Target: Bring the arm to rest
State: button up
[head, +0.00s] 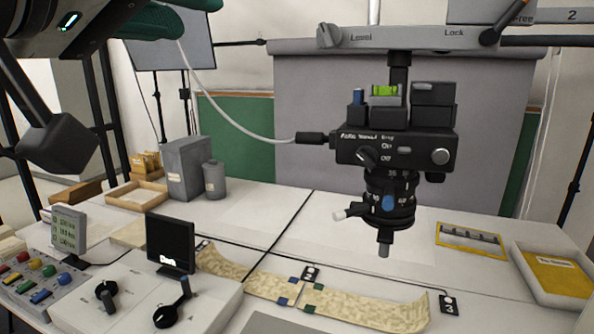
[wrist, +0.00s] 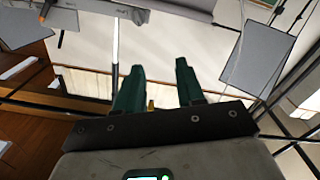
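My gripper (head: 198,17) is raised at the top left of the head view, high above the table and partly cut off by the frame edge. Its dark green fingers point to the right. In the wrist view the two fingers of my gripper (wrist: 157,68) stand apart with nothing held between them. Behind them are a pale wall or ceiling area and stand poles, at a distance.
A black camera unit (head: 395,148) hangs from a grey beam (head: 400,38), with a white cable (head: 225,105) running leftwards. Below are a patterned strip (head: 365,314), a small monitor (head: 170,242), a grey box (head: 184,168) and a yellow-lined tray (head: 557,273).

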jog(key=w+d+f+n+g+y, duration=0.15)
jog(key=w+d+f, duration=0.35)
jog(key=f, duration=0.7)
jog(key=w+d+f+g+h, duration=0.15)
jog(key=w+d+f, duration=0.3)
jog(key=f, duration=0.75)
jog(key=s+d+f+g+y, duration=0.1)
jog(key=d+f+g, duration=0.1)
jog(key=d+f, duration=0.6)
jog(key=d+f+g+y, duration=0.15)
jog(key=d+f, duration=0.25)
jog(key=f, duration=0.7)
jog(key=s+d+f+g, duration=0.3)
jog(key=s+d+f, duration=0.3)
jog(key=f, duration=0.2)
jog(key=s+d+f+g, duration=0.2)
jog(key=s+d+f, duration=0.3)
jog(key=f, duration=0.3)
jog(key=s+d+f+m+g+y, duration=0.1)
jog(key=s+f, duration=0.4)
jog(key=s, duration=0.6)
jog(key=s+d+f+m+g+y, duration=0.1)
jog(key=s+d+f+g+y, duration=0.1)
jog(key=s+f, duration=0.4)
jog(key=s+d+g, duration=0.1)
jog(key=s, duration=0.3)
jog(key=shift+s+d, duration=0.25)
jog(key=shift+s, duration=0.15)
jog(key=shift+f+m+g+y, duration=0.1)
jog(key=shift+m+g+y, duration=0.15)
